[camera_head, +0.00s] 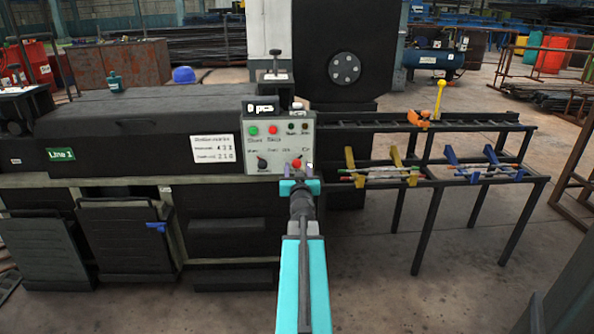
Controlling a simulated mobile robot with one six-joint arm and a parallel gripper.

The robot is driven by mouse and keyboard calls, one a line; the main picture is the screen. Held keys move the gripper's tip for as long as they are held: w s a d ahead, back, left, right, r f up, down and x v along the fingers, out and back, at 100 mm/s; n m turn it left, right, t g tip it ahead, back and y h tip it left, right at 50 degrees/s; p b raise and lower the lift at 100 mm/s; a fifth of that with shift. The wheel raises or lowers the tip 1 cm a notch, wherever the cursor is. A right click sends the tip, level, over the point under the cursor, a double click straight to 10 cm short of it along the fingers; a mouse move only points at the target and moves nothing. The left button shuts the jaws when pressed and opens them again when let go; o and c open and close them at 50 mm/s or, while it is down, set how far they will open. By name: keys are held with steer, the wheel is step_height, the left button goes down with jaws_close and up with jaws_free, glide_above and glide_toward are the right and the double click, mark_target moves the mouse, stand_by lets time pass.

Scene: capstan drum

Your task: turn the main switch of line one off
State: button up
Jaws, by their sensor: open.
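The line one machine (120,135) is a long dark housing with a green "Line 1" label (61,154). Its pale control panel (250,142) is at the right end. A red knob (296,164) is low on the panel's right side, below small labels that are too blurred to read surely; it looks like the main switch. A black selector knob (262,163) is to its left. My gripper (298,176) is open in front of the panel's lower right, its fingers on either side of the red knob in the picture. I cannot tell whether they touch it.
Green (254,131) and red (273,130) buttons are higher on the panel, under a "0 pcs" display (263,107). A black outfeed rack (445,185) with yellow and blue brackets stands to the right. The floor (400,285) in front is clear.

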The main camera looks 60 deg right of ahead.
stand_by(0.3)
steer(key=c, duration=1)
steer(key=shift+c, duration=0.2)
steer(key=shift+n, duration=0.5)
steer(key=n, duration=0.4)
steer(key=shift+d, duration=0.1)
steer(key=n, duration=0.4)
steer(key=shift+s, duration=0.1)
steer(key=n, duration=0.4)
steer(key=shift+n, duration=0.4)
steer(key=n+b, duration=0.1)
steer(key=n, duration=0.3)
